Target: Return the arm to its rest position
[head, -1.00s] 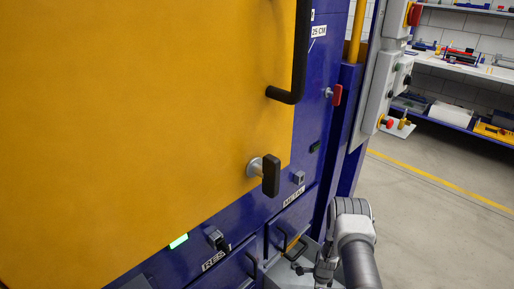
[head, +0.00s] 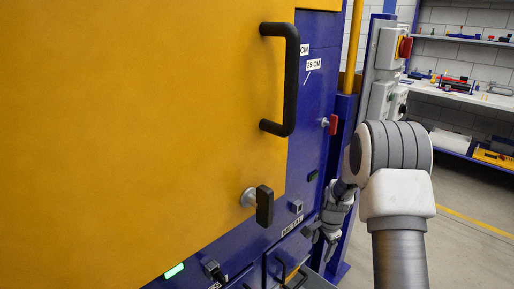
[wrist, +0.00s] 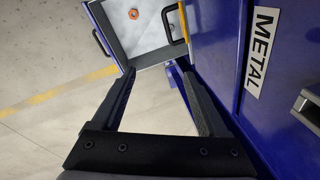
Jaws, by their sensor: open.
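My arm reaches up from the lower right of the head view, its bent joint in front of the shelves. My gripper (head: 318,240) is beside the blue machine front, just right of the METAL label (head: 292,225). In the wrist view my gripper (wrist: 157,80) has its two dark fingers spread apart, with nothing between them. Beyond the fingertips is a grey tray (wrist: 120,38) with black handles, holding an orange nut-like ring (wrist: 134,14). The METAL label (wrist: 261,50) is close on the right there.
A large yellow door (head: 130,130) with a black handle (head: 292,80) and a black-tipped latch knob (head: 264,206) fills the left. A blue post and grey control boxes (head: 387,50) stand behind my arm. Shelves (head: 460,90) are at the back right. Open floor lies to the right.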

